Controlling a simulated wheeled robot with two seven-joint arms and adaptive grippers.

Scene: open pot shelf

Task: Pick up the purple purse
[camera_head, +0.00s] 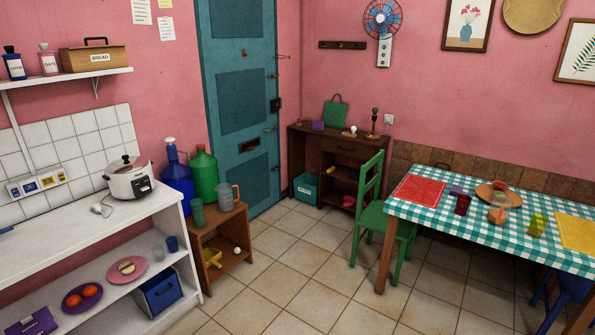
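A small purple object (317,126), which could be the purse, sits on top of the dark wooden desk (345,140) against the far wall, left of the green bag (335,113). It is too small to tell its details. Another small purple object (455,190) lies on the checked table (440,211), right of the red mat; I cannot tell what it is. A purple box-like item (33,322) with a pale label is on the lower shelf at bottom left, cut by the frame edge. Neither of my grippers is in view.
A green chair (371,215) stands between the desk and the dining table. A white counter (75,232) with a rice cooker fills the left. The tiled floor (300,262) in the middle is clear.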

